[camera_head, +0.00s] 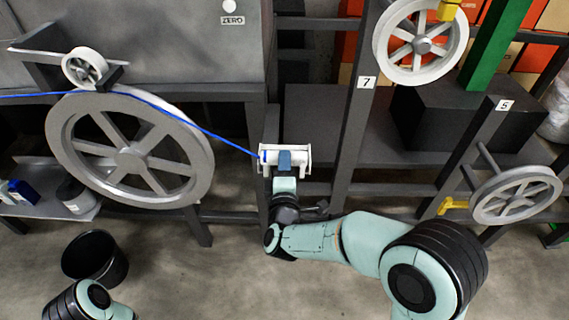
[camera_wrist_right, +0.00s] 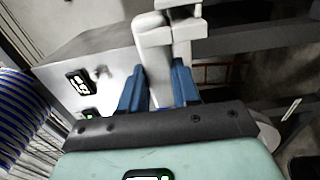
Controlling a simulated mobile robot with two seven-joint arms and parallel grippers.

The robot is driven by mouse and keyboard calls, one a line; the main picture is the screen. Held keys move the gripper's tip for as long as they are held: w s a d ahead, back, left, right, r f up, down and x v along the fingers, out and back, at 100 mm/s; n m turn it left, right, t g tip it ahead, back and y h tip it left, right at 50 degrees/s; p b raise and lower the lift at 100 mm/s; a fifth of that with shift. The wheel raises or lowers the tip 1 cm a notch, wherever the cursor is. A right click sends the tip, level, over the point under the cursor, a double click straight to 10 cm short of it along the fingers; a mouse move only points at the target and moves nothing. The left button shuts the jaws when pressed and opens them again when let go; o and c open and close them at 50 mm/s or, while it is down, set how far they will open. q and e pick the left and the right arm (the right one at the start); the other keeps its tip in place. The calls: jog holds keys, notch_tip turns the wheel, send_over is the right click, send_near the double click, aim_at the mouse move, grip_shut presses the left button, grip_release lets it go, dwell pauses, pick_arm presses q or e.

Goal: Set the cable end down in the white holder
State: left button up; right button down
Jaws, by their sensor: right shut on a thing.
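The blue cable (camera_head: 215,134) runs in from the left edge, over the large grey wheel, to the white cable end (camera_head: 270,155). My right gripper (camera_head: 285,160) has its blue fingers closed around the cable end at the white holder (camera_head: 306,155). In the right wrist view, the white cable end (camera_wrist_right: 157,62) stands between the two blue fingertips (camera_wrist_right: 158,88), against the white holder (camera_wrist_right: 187,25). The gripper hides part of both, so I cannot tell whether the end is fully seated. My left gripper is out of view; only part of its arm shows at the bottom left.
A large grey wheel (camera_head: 63,150) and a small white pulley (camera_head: 85,68) stand at the left. Spoked wheels hang at the upper right (camera_head: 421,44) and right (camera_head: 517,194). Dark posts flank the holder. A black bucket (camera_head: 95,257) stands on the floor.

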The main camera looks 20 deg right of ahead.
jog(key=shift+f, duration=0.2)
jog(key=c, duration=0.7)
grip_release()
jog(key=shift+c, duration=0.2)
jog(key=v, duration=1.3)
jog(key=shift+s+b, duration=0.15)
jog(key=shift+b, duration=0.3)
jog(key=shift+a, duration=0.1)
